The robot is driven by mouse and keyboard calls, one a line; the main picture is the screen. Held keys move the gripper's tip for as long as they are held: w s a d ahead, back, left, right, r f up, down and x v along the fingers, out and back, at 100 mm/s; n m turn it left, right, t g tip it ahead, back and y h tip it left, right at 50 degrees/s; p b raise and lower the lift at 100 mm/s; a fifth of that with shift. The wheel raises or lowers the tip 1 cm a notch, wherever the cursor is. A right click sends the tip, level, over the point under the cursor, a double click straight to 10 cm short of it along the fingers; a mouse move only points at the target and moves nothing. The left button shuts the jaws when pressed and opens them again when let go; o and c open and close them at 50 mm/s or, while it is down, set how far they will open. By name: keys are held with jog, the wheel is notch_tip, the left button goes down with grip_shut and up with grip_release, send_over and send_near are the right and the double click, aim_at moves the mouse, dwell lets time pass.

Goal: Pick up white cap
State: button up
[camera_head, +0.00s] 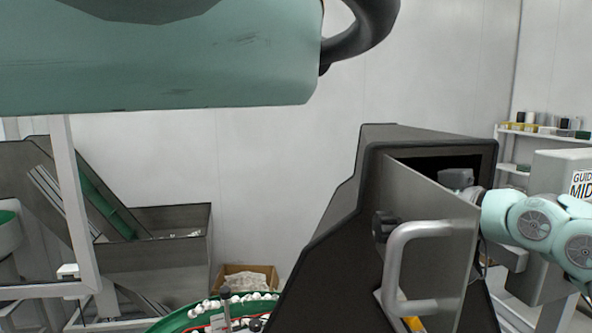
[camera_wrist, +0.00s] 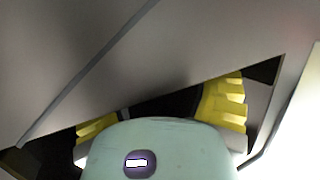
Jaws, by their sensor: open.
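Several small white pieces, which look like caps (camera_head: 213,305), lie along the green curved track at the bottom of the head view. They are too small to tell apart clearly. In the wrist view my gripper (camera_wrist: 160,113) has its two yellow ridged fingers wide apart, partly hidden behind a pale green housing. I see no cap between the fingers. Grey metal panels fill most of that view, close to the fingers. I cannot make out the gripper's fingers in the head view.
A dark machine (camera_head: 340,225) stands right of centre, its grey door (camera_head: 425,205) with a big handle (camera_head: 396,265) swung open. A cardboard box (camera_head: 246,279) of pale pieces sits behind the track. A grey hopper (camera_head: 160,250) is at left. Shelves (camera_head: 512,168) are at far right.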

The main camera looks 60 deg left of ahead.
jog(key=shift+s+a, duration=0.1)
jog(key=shift+s, duration=0.05)
jog(key=c, duration=0.8)
jog(key=shift+r+b, duration=0.2)
jog(key=shift+b, duration=0.15)
